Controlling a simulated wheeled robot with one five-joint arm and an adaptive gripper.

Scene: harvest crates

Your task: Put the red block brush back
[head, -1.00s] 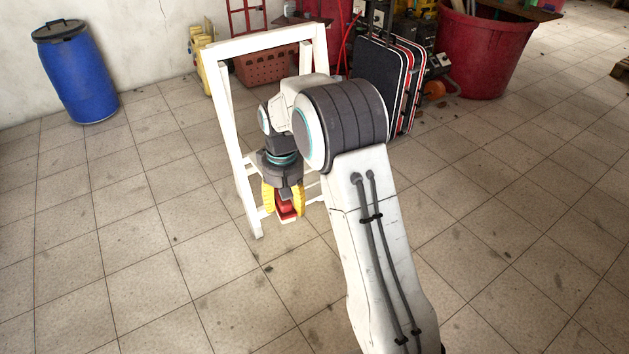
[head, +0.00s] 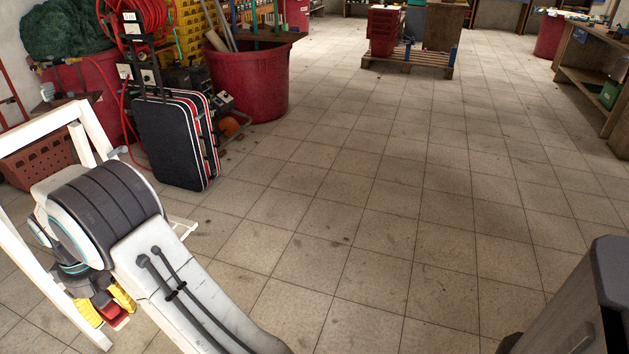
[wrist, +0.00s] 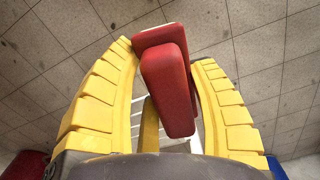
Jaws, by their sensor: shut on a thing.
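My gripper (head: 107,305) hangs at the lower left in the head view, in front of a white frame. Its yellow fingers are shut on the red block brush (wrist: 169,85). In the wrist view the brush sits between the two fingers, tilted, with a larger red block in front of a second red part. A little of the brush (head: 114,315) shows below the fingers in the head view. No place that is clearly the brush's own shows.
The white frame (head: 40,125) stands close to my arm at left. A black suitcase (head: 172,142) and a large red tub (head: 247,82) stand behind. A grey object (head: 600,290) is at lower right. A pallet (head: 405,66) lies far back. The middle floor is clear.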

